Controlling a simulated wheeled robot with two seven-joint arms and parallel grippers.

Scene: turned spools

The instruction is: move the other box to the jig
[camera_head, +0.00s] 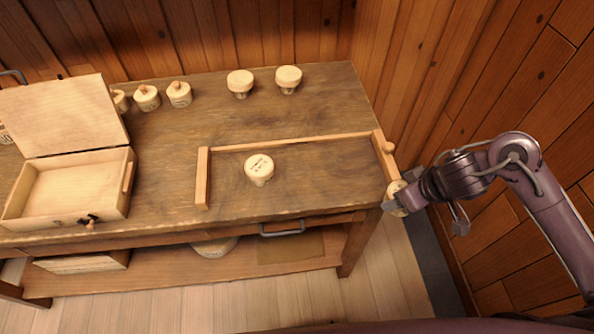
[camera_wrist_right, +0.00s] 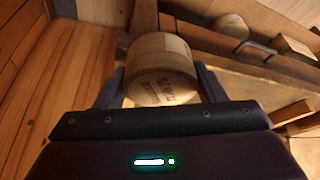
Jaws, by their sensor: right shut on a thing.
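My right gripper (camera_head: 398,196) is at the table's front right corner, just beyond the right bar of the jig. It is shut on a round pale wooden box (camera_wrist_right: 161,68), which also shows in the head view (camera_head: 396,199). Dark lettering marks the box face in the right wrist view, with a finger on each side. The jig (camera_head: 290,143) is a three-sided wooden frame on the table, open at the front. Another round lettered wooden piece (camera_head: 259,168) stands inside it, left of the middle. My left gripper is out of view.
Two mushroom-shaped wooden pieces (camera_head: 240,82) (camera_head: 288,77) stand behind the jig. Several small knobbed jars (camera_head: 147,98) stand at the back left. An open hinged wooden case (camera_head: 75,188) takes the table's left side. The jig's right half is clear. Plank walls rise behind and right.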

